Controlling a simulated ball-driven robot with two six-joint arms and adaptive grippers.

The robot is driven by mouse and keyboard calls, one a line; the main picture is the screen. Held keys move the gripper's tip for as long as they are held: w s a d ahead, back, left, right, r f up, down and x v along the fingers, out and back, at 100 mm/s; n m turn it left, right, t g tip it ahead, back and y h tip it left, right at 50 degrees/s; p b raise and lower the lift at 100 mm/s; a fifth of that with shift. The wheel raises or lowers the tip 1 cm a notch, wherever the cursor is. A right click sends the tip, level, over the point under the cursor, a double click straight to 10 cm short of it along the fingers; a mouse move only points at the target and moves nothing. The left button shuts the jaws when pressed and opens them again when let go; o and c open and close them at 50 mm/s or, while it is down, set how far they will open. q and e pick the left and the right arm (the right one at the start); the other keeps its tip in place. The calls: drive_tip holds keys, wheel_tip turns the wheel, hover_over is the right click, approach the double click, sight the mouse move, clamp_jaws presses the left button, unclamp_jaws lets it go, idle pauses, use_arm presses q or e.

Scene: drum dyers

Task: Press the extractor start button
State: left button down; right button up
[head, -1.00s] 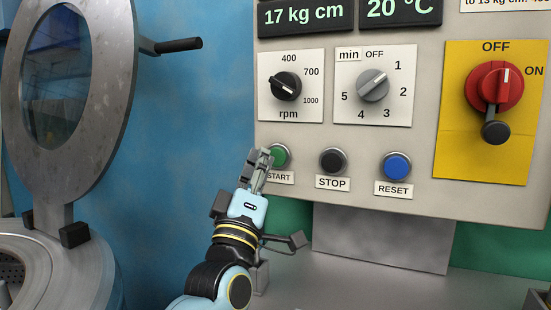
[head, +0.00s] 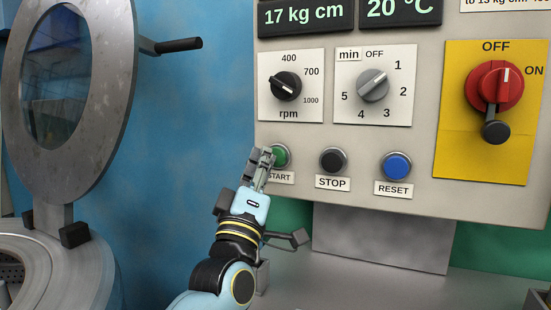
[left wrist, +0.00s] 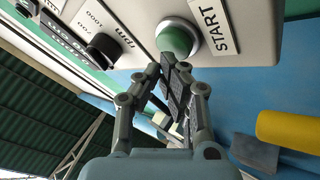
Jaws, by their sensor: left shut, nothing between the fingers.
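The green START button (head: 281,155) sits in a metal ring at the lower left of the beige control panel (head: 420,205). In the left wrist view the green button (left wrist: 176,40) is just beyond my fingertips. My left gripper (head: 264,153) is shut and empty, its fingertips in front of the button's left part and hiding some of it. In the left wrist view the shut fingers (left wrist: 172,62) overlap the button's lower edge; I cannot tell whether they touch it. My right gripper is not in view.
The black STOP button (head: 333,160) and blue RESET button (head: 397,166) are to the right. An open round lid (head: 118,80) stands at the left.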

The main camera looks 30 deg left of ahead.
use_arm(q)
drive_tip(key=shift+w, duration=0.4)
idle(0.5)
drive_tip(key=shift+s, duration=0.85)
drive_tip(key=shift+s+d+p, duration=0.2)
drive_tip(key=shift+s+p, duration=0.6)
drive_tip(key=shift+s, duration=1.7)
